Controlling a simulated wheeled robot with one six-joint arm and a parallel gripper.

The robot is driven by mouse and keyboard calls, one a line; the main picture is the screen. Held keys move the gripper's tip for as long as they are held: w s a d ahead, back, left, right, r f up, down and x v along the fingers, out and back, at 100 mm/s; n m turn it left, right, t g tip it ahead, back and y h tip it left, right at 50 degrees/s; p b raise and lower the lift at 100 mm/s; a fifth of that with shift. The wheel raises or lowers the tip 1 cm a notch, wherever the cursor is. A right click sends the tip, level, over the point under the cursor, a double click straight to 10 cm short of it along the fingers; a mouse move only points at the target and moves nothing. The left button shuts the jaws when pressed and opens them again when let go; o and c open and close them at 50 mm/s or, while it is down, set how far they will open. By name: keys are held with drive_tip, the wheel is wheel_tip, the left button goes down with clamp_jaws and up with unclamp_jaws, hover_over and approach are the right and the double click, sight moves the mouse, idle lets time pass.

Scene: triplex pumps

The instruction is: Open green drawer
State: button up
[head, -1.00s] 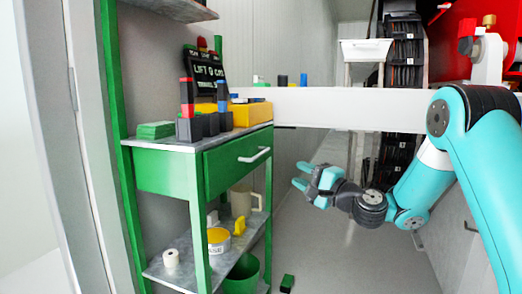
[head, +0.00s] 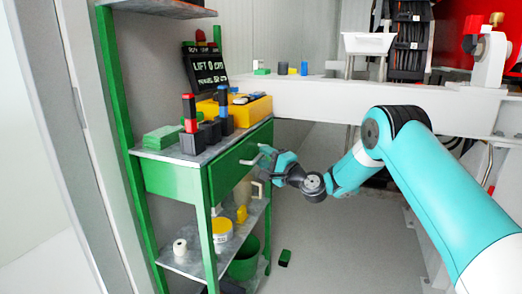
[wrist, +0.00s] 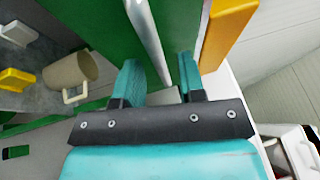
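The green drawer (head: 228,172) is in the green workbench under its grey top and looks shut. Its pale bar handle (head: 248,161) runs across the front. In the head view my gripper (head: 264,156) is at the right part of the handle. In the wrist view my gripper (wrist: 158,70) is open, its two teal fingers apart. The handle (wrist: 145,28) shows between the fingers, nearer the left one, against the green drawer front (wrist: 90,22). I cannot tell whether a finger touches it.
A yellow bin (head: 250,110) and dark block holders stand on the bench top. A beige mug (wrist: 70,72) and a yellow-and-white tub (head: 222,228) are on the lower shelf. A green block (head: 285,257) lies on the floor. The floor right of the bench is mostly clear.

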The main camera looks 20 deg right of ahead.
drive_tip(key=shift+x, duration=1.05)
clamp_jaws()
